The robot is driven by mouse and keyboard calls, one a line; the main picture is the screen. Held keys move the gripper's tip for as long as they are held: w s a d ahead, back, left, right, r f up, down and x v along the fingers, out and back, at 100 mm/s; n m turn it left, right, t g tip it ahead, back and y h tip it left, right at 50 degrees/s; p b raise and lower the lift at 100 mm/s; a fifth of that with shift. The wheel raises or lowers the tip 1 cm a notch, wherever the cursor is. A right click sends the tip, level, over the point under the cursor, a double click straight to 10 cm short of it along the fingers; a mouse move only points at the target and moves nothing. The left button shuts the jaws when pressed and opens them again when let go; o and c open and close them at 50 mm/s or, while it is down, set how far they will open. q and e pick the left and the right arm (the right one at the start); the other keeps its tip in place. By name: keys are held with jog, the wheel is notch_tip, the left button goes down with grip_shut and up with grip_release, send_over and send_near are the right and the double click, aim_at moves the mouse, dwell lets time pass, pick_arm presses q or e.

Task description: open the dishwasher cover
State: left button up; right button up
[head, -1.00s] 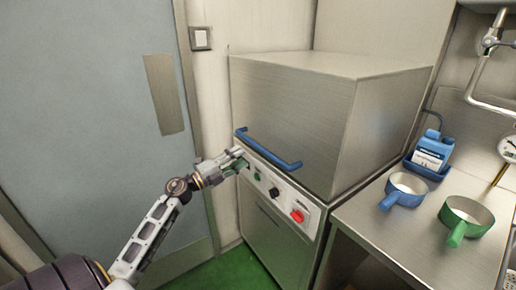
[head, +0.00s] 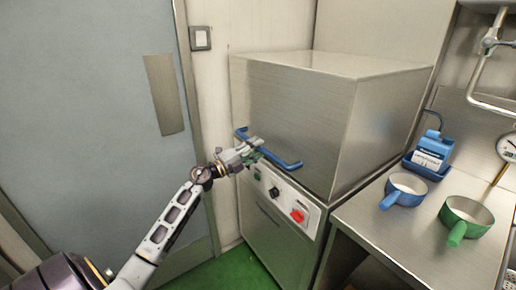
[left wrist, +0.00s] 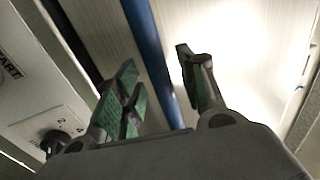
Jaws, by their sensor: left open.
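The dishwasher cover (head: 300,110) is a large steel box hood, down over the machine's front panel (head: 285,205). A blue bar handle (head: 286,163) runs along the lower front edge of the cover. My left gripper (head: 257,149) is at the handle's middle and hides part of it. In the left wrist view the open fingers (left wrist: 160,85) point toward the cover, and the blue handle (left wrist: 150,45) passes between them in the picture. I cannot tell whether they touch it. My right gripper is not in view.
The panel has a black knob (head: 274,192) and a red switch (head: 298,215). A grey door (head: 90,110) is on the left.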

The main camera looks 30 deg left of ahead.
pick_arm(q)
jog(key=shift+w+d+r, duration=0.1)
jog(key=shift+w+d, duration=0.15)
jog(key=shift+w, duration=0.3)
grip_shut()
